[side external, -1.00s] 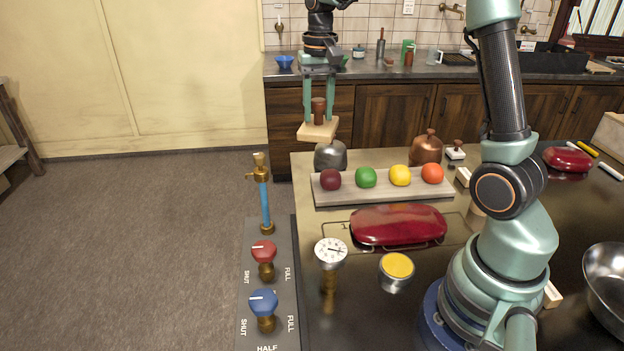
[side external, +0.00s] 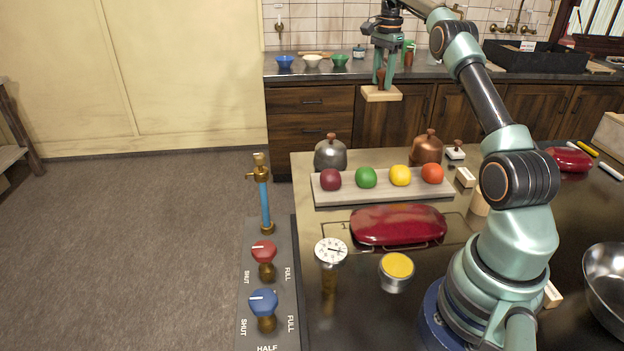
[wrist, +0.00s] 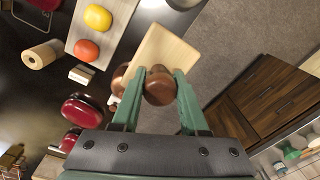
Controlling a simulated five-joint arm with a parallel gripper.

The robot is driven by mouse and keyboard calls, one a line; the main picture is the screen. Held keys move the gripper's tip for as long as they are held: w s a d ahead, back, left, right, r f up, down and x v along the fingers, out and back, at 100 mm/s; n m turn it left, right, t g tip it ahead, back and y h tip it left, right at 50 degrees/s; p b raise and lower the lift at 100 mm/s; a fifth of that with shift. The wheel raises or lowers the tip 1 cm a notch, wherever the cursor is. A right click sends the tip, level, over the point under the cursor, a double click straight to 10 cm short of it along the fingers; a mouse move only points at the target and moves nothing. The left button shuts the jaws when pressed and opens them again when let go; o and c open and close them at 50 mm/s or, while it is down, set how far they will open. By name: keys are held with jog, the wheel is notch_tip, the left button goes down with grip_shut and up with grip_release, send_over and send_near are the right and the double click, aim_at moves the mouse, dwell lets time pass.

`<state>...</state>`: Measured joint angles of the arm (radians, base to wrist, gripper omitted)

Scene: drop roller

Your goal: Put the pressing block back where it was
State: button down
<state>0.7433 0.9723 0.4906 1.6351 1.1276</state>
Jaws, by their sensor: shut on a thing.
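The pressing block (side external: 381,94) is a flat pale wooden slab with a brown knob on top. My gripper (side external: 381,78) is shut on the knob and holds the block level in the air, above and behind the far edge of the dark table. In the wrist view the block (wrist: 168,52) lies beyond the fingers, with its brown knob between the jaws of my gripper (wrist: 158,80). The frames do not mark where the block stood before.
Below stand a grey domed lid (side external: 330,155), a copper domed lid (side external: 427,148) and a board (side external: 345,195) with several coloured balls. Small pale blocks (side external: 465,177) lie right of the board. The rear counter (side external: 300,72) holds bowls.

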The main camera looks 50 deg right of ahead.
jog(key=shift+s+d+f, duration=0.1)
jog(key=shift+d+f, duration=0.1)
jog(key=shift+f, duration=0.05)
notch_tip(320, 180, down, 20)
jog(key=shift+r, duration=0.25)
jog(key=shift+f, duration=0.1)
jog(key=shift+c, duration=2.2)
grip_release()
